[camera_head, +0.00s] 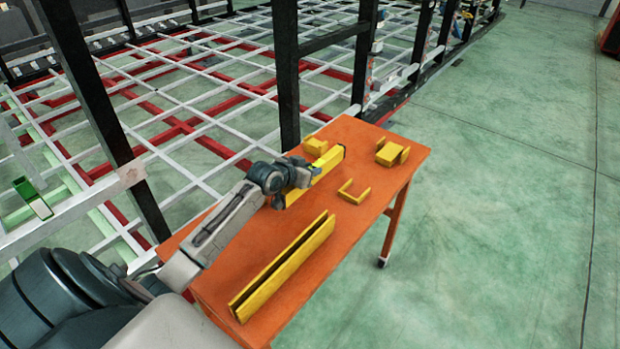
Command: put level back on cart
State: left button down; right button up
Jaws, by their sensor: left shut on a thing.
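The cart (364,247) is an orange table-like top on legs, in the middle of the head view. My left gripper (298,181) reaches in from the left over the cart's far half. It is shut on a yellow bar, the level (329,162), whose far end sticks out past the fingers to the upper right. The level lies over the cart top. I cannot tell whether it touches the surface or is held just above it. My right gripper is not in view.
On the cart lie a long yellow channel (282,270), a small yellow U-shaped bracket (354,191), a yellow block (391,154) and another yellow piece (315,146). A black post (286,80) and chassis frame (190,120) stand behind. The green floor at right is clear.

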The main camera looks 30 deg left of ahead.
aim_at(285, 191)
pick_arm(q)
jog(key=shift+f, duration=1.75)
jog(key=shift+f, duration=0.15)
jog(key=c, duration=1.1)
grip_release()
jog(key=shift+r+p, duration=0.25)
jog(key=shift+p, duration=0.05)
jog(key=shift+s, duration=0.35)
jog(key=v, duration=1.1)
jog(key=shift+s+r+b, duration=0.15)
jog(key=shift+b, duration=0.2)
